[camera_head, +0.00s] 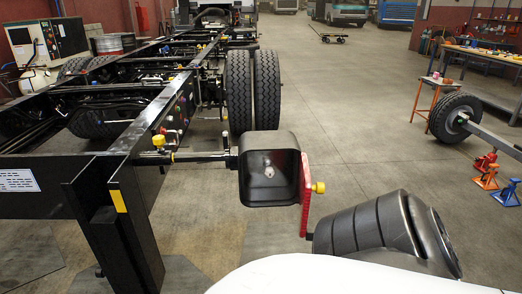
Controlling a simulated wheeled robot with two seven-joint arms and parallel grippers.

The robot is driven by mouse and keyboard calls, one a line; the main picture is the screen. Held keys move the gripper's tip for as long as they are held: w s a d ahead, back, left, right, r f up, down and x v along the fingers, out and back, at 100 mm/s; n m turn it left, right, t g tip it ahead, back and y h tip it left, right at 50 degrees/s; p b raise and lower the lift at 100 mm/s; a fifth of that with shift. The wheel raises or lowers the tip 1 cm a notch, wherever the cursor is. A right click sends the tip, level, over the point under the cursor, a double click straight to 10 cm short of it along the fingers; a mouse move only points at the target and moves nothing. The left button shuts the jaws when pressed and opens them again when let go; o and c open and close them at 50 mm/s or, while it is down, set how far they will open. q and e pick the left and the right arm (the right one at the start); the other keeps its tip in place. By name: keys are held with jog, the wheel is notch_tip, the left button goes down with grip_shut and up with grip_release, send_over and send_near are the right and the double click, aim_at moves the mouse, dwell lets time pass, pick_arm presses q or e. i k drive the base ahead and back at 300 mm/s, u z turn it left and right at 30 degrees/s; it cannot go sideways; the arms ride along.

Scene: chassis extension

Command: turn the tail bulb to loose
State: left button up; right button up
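A black box-shaped housing (257,150) sits at the end of a short bar on the rear of the chassis frame (128,165). A small pale spot, possibly the tail bulb (277,181), shows on its dark face; it is too small to tell its fit. A red upright plate (306,195) stands at the housing's right side, with a yellow knob (319,187) on it. My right arm's dark grey link comes in at the lower right, just below and right of the plate. I cannot make out its gripper. My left arm and gripper are not in view.
Dual rear tyres (253,88) stand behind the housing. At right are a workbench (485,55), an orange stand (420,100), a loose wheel (455,118), and red (486,170) and blue (507,194) jack stands.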

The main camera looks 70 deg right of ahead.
aim_at(269, 171)
jog(key=z, duration=0.85)
jog(key=i, duration=0.9)
jog(key=z, duration=0.95)
